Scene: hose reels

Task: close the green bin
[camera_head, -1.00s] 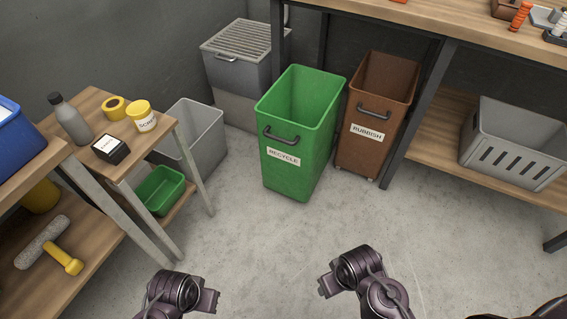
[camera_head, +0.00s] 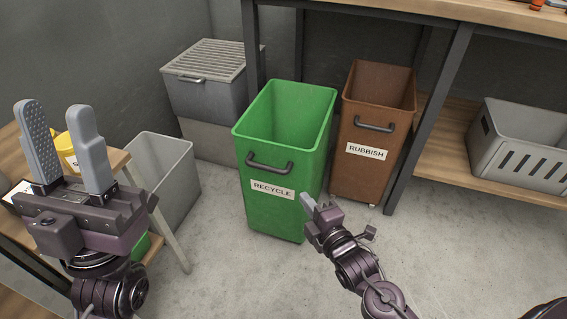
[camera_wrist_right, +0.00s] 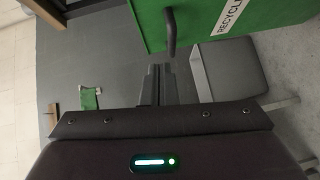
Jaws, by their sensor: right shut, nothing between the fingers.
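The green bin (camera_head: 272,190), labelled RECYCLE, stands upright with an open top and juts out from under the workbench. Its dark handle (camera_head: 269,165) is on the front face above the label. The bin's green side (camera_wrist_right: 200,22) and handle (camera_wrist_right: 170,34) also show in the right wrist view. My right gripper (camera_head: 307,203) is shut and empty, just right of the bin's lower front; contact cannot be told. Its fingers also show in the wrist view (camera_wrist_right: 157,70), below the handle. My left gripper (camera_head: 58,108) is open and empty at the left, fingers up, apart from the bin.
A brown RUBBISH bin (camera_head: 372,165) stands right of the green one. A grey open bin (camera_head: 178,181) and a grey slatted-lid box (camera_head: 205,85) stand left. A bench leg (camera_head: 429,120) rises right of the brown bin. The floor (camera_head: 245,270) in front is clear.

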